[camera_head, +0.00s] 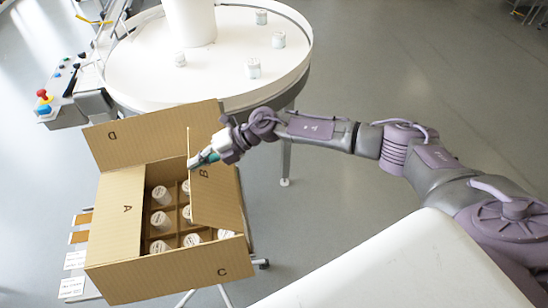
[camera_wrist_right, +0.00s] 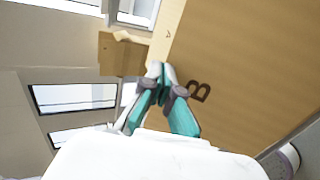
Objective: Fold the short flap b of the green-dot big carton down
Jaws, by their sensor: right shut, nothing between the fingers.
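The big carton (camera_head: 170,275) stands open below the round table, with several white-lidded jars (camera_head: 160,219) in its divided cells. Flap b (camera_head: 222,200), marked B, slants over the right part of the opening and hides some cells. My right gripper (camera_head: 200,160) is shut and empty at the upper end of flap b. In the right wrist view, the teal fingers (camera_wrist_right: 160,75) are together beside the brown face of flap b (camera_wrist_right: 235,60); I cannot tell whether they touch it. No green dot is discernible. My left gripper is not in view.
Flap A (camera_head: 120,230) lies along the carton's left side, and flap D (camera_head: 135,140) stands up at the back. The round white table (camera_head: 130,75) behind carries several jars and a white column. A white surface (camera_head: 410,270) fills the lower right.

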